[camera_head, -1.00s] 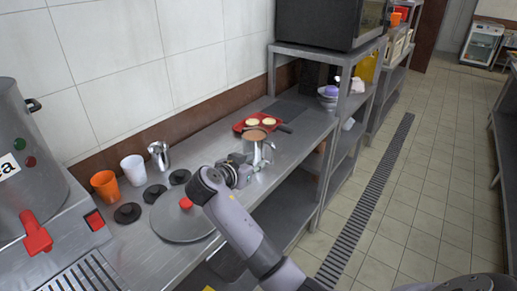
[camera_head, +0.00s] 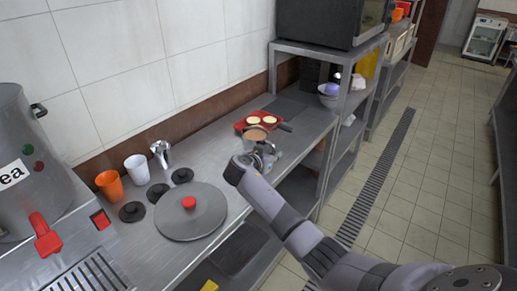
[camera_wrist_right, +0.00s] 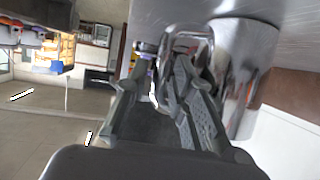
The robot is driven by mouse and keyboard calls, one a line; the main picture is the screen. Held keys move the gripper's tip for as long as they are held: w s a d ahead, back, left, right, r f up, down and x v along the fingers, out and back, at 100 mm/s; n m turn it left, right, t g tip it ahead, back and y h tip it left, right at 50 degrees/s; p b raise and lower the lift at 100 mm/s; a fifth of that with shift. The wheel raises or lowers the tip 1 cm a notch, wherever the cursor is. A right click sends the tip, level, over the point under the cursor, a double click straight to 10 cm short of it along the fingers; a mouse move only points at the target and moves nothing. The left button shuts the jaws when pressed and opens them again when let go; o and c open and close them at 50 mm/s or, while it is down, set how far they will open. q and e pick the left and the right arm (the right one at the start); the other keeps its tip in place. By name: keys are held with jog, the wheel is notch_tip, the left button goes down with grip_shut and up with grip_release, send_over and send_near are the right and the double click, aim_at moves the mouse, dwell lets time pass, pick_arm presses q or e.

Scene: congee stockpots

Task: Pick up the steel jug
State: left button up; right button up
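A steel jug (camera_head: 256,134) with brown contents stands upright on the steel counter, just beyond my right gripper (camera_head: 267,155), which hides part of it. In the right wrist view the shiny jug (camera_wrist_right: 246,62) fills the upper right, with its looped handle (camera_wrist_right: 186,38) towards my fingers. The fingers of my right gripper (camera_wrist_right: 166,78) are apart, with the handle at or between their tips; I cannot tell whether they touch it. A smaller steel jug (camera_head: 162,155) stands by the wall at left. My left gripper is not in view.
A red tray (camera_head: 241,126) with two pale round items lies behind the jug. A large round lid (camera_head: 190,222), an orange cup (camera_head: 109,186) and a white cup (camera_head: 136,168) are to the left. A shelf unit (camera_head: 335,60) stands to the right.

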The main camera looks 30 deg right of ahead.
grip_shut()
dwell(0.8)
jog(key=shift+w+r, duration=0.1)
